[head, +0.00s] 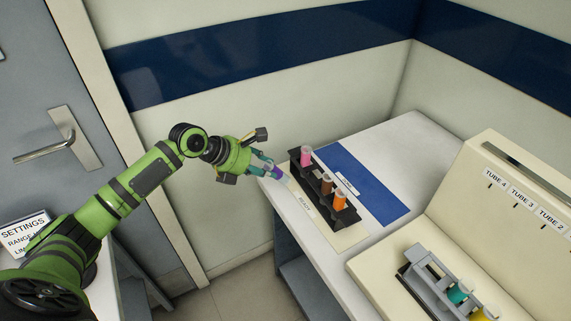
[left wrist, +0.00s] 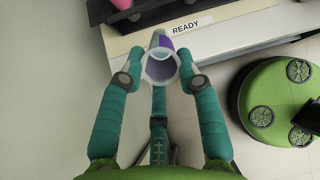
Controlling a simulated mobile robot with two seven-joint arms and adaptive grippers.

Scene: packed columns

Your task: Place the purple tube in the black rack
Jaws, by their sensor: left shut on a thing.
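The purple tube (head: 278,173) is held at the tip of my left gripper (head: 264,164), beside the far left end of the black rack. In the left wrist view the purple tube (left wrist: 161,67) sits between the teal fingers of the left gripper (left wrist: 159,68), its open round mouth facing the camera. The black rack (head: 325,203) stands on the white table and holds a pink tube, a brown tube and an orange tube. A dark corner of the rack (left wrist: 150,14) shows at the top of the left wrist view. My right gripper is not in view.
The rack stands on a cream mat (head: 341,237) marked READY, beside a blue strip (head: 362,185) on the white table (head: 400,139). A grey rack (head: 422,278) with teal and yellow tubes is at lower right, near a cream panel with TUBE labels. The far table end is clear.

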